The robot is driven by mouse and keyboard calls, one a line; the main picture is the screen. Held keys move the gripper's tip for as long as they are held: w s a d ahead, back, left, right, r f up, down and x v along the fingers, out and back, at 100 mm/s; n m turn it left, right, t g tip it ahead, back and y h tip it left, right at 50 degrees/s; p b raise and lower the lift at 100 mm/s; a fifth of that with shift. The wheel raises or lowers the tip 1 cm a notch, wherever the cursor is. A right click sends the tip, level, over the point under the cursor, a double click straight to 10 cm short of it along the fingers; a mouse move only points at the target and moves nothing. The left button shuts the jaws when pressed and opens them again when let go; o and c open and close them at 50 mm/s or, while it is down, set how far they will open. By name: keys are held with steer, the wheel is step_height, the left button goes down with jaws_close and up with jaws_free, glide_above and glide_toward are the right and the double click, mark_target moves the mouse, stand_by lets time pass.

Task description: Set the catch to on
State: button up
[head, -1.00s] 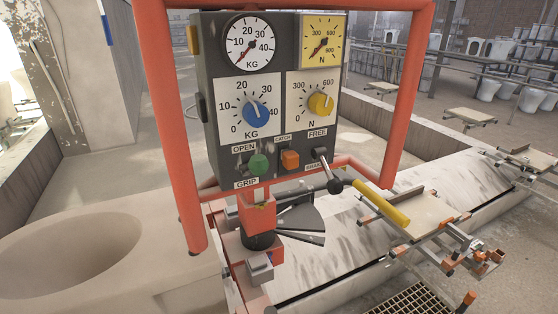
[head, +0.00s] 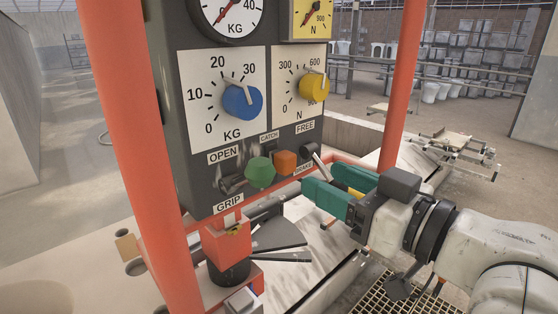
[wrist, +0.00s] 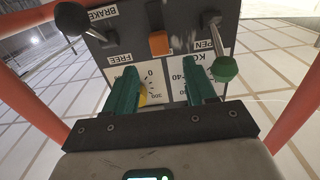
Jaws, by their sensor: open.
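The catch is a small lever with an orange block-shaped cap (head: 286,161) at the bottom of the dark control box (head: 170,110), by the CATCH label. In the wrist view the orange cap (wrist: 159,42) is upside down, just beyond and between my fingertips. My gripper (head: 310,183) has teal fingers, is open and empty, and points at the lower panel from the right. In the wrist view its fingers (wrist: 161,75) stand apart over the FREE label and dials. I see no contact with the catch. Its on and off marks are not readable.
A green-knobbed OPEN/GRIP lever (head: 260,172) sits left of the catch; it also shows in the wrist view (wrist: 225,68). A black-knobbed FREE/BRAKE lever (wrist: 68,18) is on the other side. Blue (head: 242,102) and yellow (head: 313,86) dials are above. Red frame posts (head: 400,85) flank the box.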

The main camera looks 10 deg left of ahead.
mark_target(291, 163)
steer(key=p+x, duration=0.1)
steer(key=x, duration=0.8)
steer(key=shift+w+a, duration=0.1)
jaws_close()
stand_by(0.4)
